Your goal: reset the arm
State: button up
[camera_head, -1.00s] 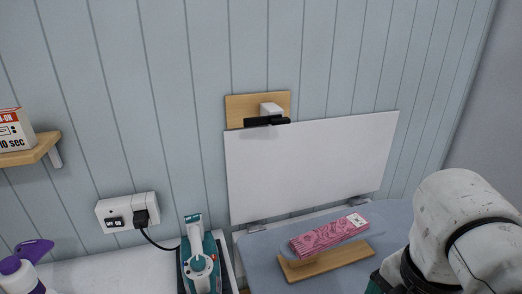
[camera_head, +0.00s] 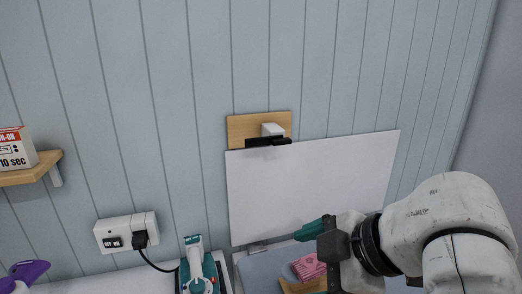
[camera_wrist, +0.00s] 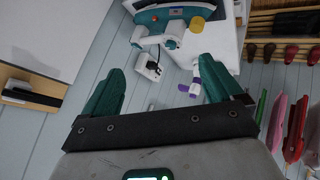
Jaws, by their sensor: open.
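My gripper (camera_head: 318,230) is raised at the lower right of the head view, with its green fingers pointing left in front of the white panel. In the wrist view my gripper (camera_wrist: 160,82) has its two green fingers spread wide apart, with nothing held between them. My white arm reaches in from the right of the head view. It hides part of the blue-grey surface below the panel.
An upright white panel (camera_head: 290,185) stands under a black clip (camera_head: 268,141) on the wall. A pink patterned item (camera_head: 307,267) lies below.

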jog(key=s+d+f+m+h, duration=0.1)
jog(key=s+d+f+m, duration=0.25)
jog(key=f+m, duration=0.55)
jog(key=s+d+f+m+h, duration=0.15)
jog(key=d+f+m, duration=0.3)
jog(key=f, duration=0.75)
jog(key=s+d+f+m+g+h, duration=0.2)
jog(key=s+d+f, duration=0.4)
jog(key=s, duration=0.4)
jog(key=s+d+f+m+g+h, duration=0.2)
jog(key=s+d+f+m, duration=0.1)
jog(key=s+d+f, duration=0.3)
jog(key=s+f, duration=0.2)
jog(key=s, duration=0.2)
jog(key=shift+s+f+h, duration=0.25)
jog(key=shift+s+h, duration=0.1)
